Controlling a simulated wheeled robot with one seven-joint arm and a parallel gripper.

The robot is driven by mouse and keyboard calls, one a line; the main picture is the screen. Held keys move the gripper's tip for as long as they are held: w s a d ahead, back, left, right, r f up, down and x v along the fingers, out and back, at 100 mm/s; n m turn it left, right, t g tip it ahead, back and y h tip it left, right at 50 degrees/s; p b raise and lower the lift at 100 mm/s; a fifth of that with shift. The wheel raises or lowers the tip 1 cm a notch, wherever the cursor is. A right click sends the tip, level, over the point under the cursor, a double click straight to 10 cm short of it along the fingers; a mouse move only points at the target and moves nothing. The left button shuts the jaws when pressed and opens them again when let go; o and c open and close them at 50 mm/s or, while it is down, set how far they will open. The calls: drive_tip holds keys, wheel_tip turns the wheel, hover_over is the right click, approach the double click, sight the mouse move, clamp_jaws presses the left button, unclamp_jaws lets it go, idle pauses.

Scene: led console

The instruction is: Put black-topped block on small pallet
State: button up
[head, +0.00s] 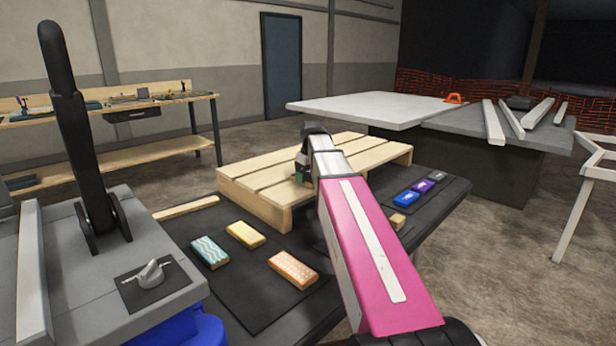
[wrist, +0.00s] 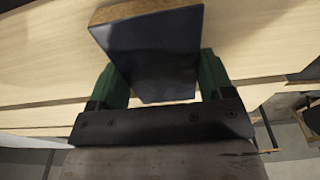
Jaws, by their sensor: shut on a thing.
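My gripper (head: 302,172) is over the small wooden pallet (head: 258,190) in the head view, with my pink arm in front of part of it. In the wrist view, my gripper's green fingers (wrist: 161,82) are shut on the black-topped block (wrist: 155,55). Its black face is toward the camera and a brown, wood-like edge shows at the far end. The block looks tilted in the wrist view. The pallet's pale slats (wrist: 45,70) lie behind it. I cannot tell whether the block touches them.
Teal (head: 209,252), yellow (head: 246,234) and orange (head: 293,269) patterned blocks lie on a black mat in front of the pallet. A tall black lever (head: 75,130) stands left.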

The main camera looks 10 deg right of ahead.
drive_tip(key=o, duration=1)
drive_tip(key=shift+f, duration=0.1)
drive_tip(key=r, duration=0.8)
drive_tip(key=s+r, duration=0.1)
drive_tip(key=r, duration=0.3)
drive_tip(key=shift+s+d+r, duration=0.1)
drive_tip(key=shift+d, duration=0.3)
